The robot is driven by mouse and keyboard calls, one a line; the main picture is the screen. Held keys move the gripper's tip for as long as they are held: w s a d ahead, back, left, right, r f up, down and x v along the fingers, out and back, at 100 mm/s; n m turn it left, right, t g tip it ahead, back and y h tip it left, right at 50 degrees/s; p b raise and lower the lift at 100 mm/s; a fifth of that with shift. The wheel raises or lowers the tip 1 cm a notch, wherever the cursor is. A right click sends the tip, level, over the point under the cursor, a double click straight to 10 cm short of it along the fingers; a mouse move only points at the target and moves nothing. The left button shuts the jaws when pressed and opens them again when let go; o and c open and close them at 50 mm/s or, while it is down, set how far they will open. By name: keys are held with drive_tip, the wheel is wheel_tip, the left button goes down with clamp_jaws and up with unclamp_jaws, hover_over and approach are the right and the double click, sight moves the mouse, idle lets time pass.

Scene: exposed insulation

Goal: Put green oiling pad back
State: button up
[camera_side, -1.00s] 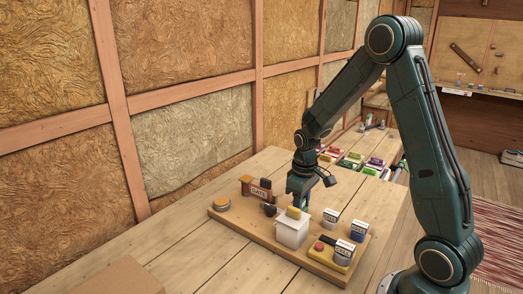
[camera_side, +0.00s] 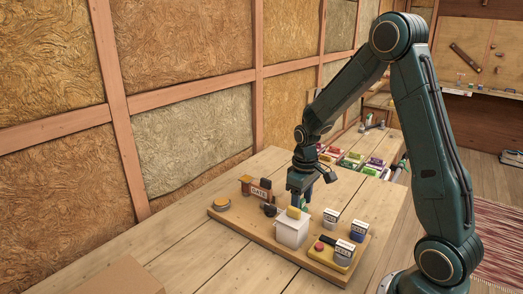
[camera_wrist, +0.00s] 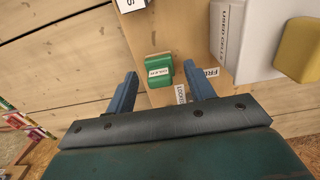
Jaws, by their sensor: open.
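The green oiling pad (camera_wrist: 158,69), a small green block with a white label, sits at the edge of the wooden board (camera_wrist: 200,35) in the wrist view. My gripper (camera_wrist: 160,73) is open, with one blue finger on each side of the pad's near end. I cannot tell how far above it the fingers are.
The white box has a yellow block (camera_wrist: 298,48) on top, close right of the pad. A yellow base with a red button (camera_side: 320,246), labelled small containers (camera_side: 331,217) and a "GATE" sign (camera_side: 260,193) share the board. Coloured items (camera_side: 350,160) lie behind.

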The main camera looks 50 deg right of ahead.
sight(302, 200)
wheel_tip(302, 200, up, 11)
idle(0.5)
idle(0.5)
drive_tip(key=s+a+r+t, duration=0.2)
drive_tip(key=s+a+r, duration=0.2)
drive_tip(key=s+a, duration=0.2)
drive_tip(key=s+a+r+t, duration=0.3)
drive_tip(key=s+a+r, duration=0.2)
drive_tip(key=s, duration=0.6)
drive_tip(key=shift+a+r+t, duration=0.15)
drive_tip(key=shift+a+t, duration=0.15)
drive_tip(key=shift+a, duration=0.95)
drive_tip(key=shift+c, duration=0.2)
